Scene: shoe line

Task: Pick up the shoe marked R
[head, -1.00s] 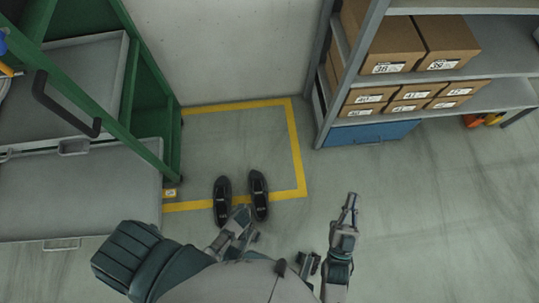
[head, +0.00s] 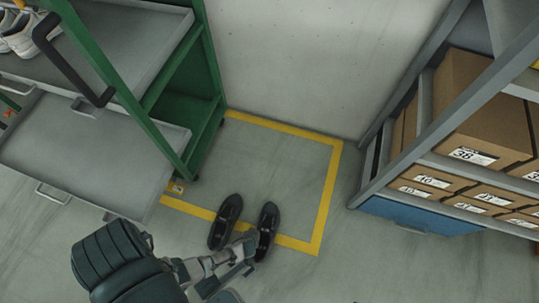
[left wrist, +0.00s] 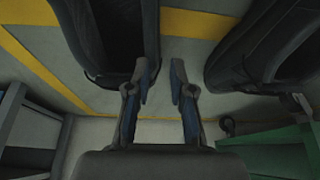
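Two black shoes stand side by side on the floor: the left one (head: 225,222) and the right one (head: 267,230) in the head view. I cannot read any R mark on either. My left gripper (head: 243,256) is at the near end of the right shoe, partly covering it. In the left wrist view the fingers (left wrist: 160,75) are apart with nothing between them. One dark shoe (left wrist: 115,35) is close by the left finger there, and the other shoe (left wrist: 268,50) is farther off to the right. My right gripper is not in view.
Yellow tape (head: 325,205) outlines the floor area around the shoes. A green rack (head: 190,120) with grey trays (head: 75,160) stands at left. A shelf with boxes (head: 480,110) and a blue bin (head: 415,213) stands at right.

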